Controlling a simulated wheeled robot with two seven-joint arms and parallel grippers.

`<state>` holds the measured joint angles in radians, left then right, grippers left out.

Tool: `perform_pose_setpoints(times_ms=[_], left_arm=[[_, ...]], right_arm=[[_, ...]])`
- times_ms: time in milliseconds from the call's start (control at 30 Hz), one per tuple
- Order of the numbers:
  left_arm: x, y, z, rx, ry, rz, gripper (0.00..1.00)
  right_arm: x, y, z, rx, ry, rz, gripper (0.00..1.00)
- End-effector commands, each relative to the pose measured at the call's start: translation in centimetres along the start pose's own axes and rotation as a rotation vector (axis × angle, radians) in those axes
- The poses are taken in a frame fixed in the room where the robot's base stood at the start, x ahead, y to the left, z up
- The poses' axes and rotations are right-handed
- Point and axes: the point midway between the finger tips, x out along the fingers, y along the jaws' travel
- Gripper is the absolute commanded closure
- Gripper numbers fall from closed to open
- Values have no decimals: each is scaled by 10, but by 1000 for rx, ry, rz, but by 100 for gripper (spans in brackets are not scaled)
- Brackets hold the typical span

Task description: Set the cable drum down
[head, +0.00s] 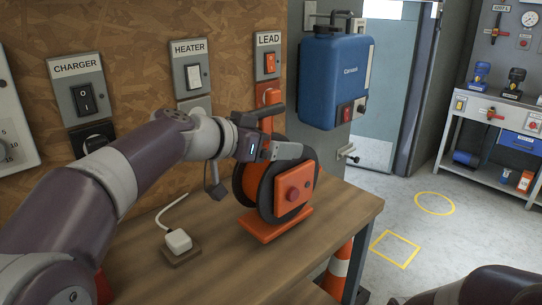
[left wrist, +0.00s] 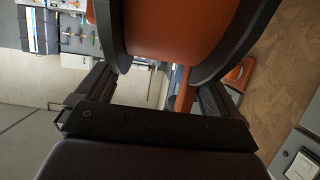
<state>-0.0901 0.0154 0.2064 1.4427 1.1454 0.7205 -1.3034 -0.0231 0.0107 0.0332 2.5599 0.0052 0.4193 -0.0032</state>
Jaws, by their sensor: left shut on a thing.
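The cable drum (head: 301,178) is an orange reel with black rims, a red knob on its face and an orange foot (head: 274,224). It stands upright at the right part of the wooden bench (head: 218,262). I cannot tell whether the foot touches the bench top. In the left wrist view the drum (left wrist: 180,32) fills the top, with the handle (left wrist: 184,92) between the fingers. My right gripper is out of view.
A white plug (head: 178,241) with a cord lies on the bench left of the drum. Behind are wall switches marked CHARGER (head: 86,99), HEATER (head: 194,76) and LEAD (head: 270,62). A blue box (head: 334,80) hangs at right.

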Motion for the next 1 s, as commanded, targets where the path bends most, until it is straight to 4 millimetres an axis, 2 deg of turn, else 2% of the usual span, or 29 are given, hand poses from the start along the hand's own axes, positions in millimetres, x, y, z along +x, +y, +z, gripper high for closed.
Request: perform_pose_setpoints(times_ms=[100, 333, 367, 667, 767, 1000], left_arm=[[5, 1, 14, -1, 4, 0, 90], [6, 1, 15, 2, 4, -1, 90], [7, 0, 18, -1, -1, 1, 0], [2, 0, 17, 0, 1, -1, 0], [-11, 0, 17, 0, 2, -2, 0], [-64, -1, 17, 0, 2, -5, 0]], right_arm=[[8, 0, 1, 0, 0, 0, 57], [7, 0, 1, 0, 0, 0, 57], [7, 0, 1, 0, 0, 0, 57], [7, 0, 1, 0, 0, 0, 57], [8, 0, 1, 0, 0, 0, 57], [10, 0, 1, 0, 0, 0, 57]])
